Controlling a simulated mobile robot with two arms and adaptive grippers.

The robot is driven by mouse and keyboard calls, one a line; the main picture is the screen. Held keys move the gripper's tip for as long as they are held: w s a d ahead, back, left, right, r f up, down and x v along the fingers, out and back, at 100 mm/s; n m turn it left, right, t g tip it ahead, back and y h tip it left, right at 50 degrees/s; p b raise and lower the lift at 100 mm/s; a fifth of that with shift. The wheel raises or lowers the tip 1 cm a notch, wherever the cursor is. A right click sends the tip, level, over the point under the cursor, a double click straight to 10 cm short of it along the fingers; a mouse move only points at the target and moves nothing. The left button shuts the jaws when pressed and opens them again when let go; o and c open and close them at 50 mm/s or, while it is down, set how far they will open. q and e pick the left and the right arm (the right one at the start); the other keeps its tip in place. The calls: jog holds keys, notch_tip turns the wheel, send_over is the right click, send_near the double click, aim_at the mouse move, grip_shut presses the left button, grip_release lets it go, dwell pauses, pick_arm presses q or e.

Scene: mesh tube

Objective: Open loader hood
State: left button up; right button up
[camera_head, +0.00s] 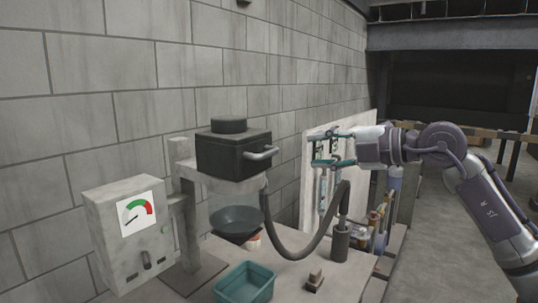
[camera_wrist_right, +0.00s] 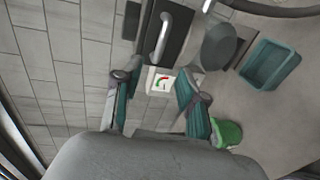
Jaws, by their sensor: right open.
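The loader hood is a dark box (camera_head: 228,157) with a round knob-like top, mounted on a grey stand. A light metal handle (camera_head: 262,154) sticks out from its right-hand face. The hood looks shut. My right gripper (camera_head: 317,149) is open and empty, with teal finger pads, to the right of the handle and apart from it. In the right wrist view the hood (camera_wrist_right: 178,42) and its handle (camera_wrist_right: 161,38) lie ahead, beyond the open fingers (camera_wrist_right: 156,72). My left gripper is not in view.
A gauge box (camera_head: 128,232) stands at left. Below the hood are a dark bowl (camera_head: 236,220), a teal bin (camera_head: 246,283) and a thick hose (camera_head: 295,256) bending up to a grey post. A brick wall runs behind. A white panel (camera_head: 310,205) stands behind my right gripper.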

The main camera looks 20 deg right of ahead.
aim_at(271, 154)
jog(key=p+x, duration=0.4)
jog(key=x, duration=0.8)
jog(key=shift+w+d, duration=0.15)
jog(key=shift+w, duration=0.15)
jog(key=shift+w+a+f, duration=0.35)
jog(key=shift+w+a, duration=0.05)
jog(key=shift+w, duration=0.15)
jog(key=shift+c, duration=0.3)
grip_shut()
